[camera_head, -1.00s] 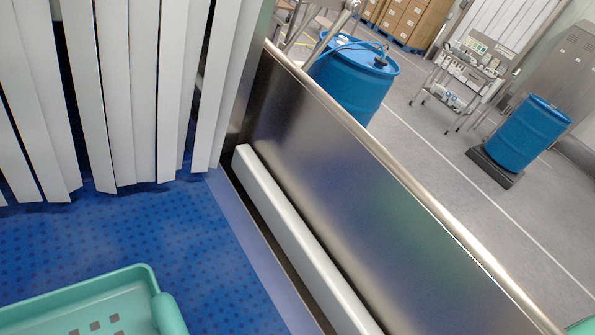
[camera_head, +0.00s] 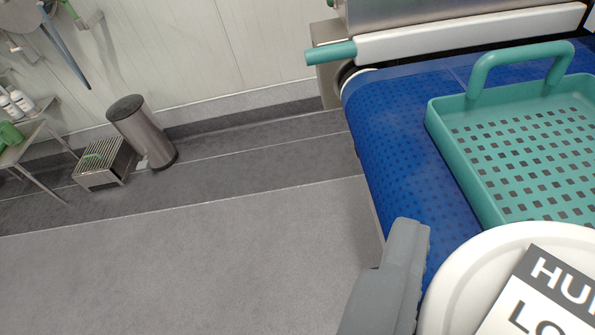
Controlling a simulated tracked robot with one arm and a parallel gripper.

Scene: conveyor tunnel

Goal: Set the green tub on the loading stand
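A shallow teal-green tray (camera_head: 530,150) with a perforated bottom and a raised handle lies on the blue conveyor belt (camera_head: 400,150) at the right. It is empty where I see it, and its right side is cut off. I cannot tell whether it is the green tub. A grey part (camera_head: 390,285) that looks like one finger of my gripper rises at the bottom, left of a white round thing (camera_head: 455,285). No loading stand can be made out.
A white bar (camera_head: 460,35) with a teal end crosses above the belt's far end. A metal bin (camera_head: 142,132), a slatted metal box (camera_head: 103,163) and a table (camera_head: 30,150) with a green item stand by the wall. The grey floor (camera_head: 230,255) between is clear.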

